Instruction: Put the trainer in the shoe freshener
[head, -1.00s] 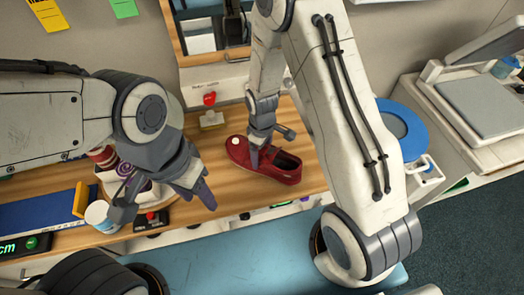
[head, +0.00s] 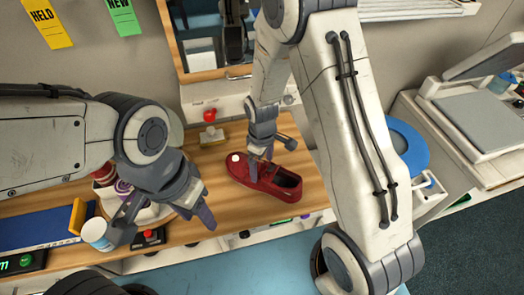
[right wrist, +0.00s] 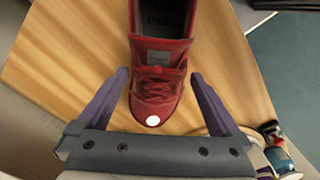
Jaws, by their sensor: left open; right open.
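The trainer (head: 284,187) is a red low shoe with a white dot on its toe. It lies sole down on the wooden counter in the head view, toe to the left. My right gripper (head: 272,155) is open above its toe end. In the right wrist view the trainer (right wrist: 158,58) lies between the two spread fingers of my right gripper (right wrist: 160,76), toe towards the palm, with gaps on both sides. My left gripper (head: 160,225) is open and empty near the counter's front, left of the trainer. I cannot tell which item is the shoe freshener.
A white panel (head: 200,103) with a small label and a red knob (head: 210,115) stand behind the trainer. A blue round thing (head: 406,150) is right of my right arm.

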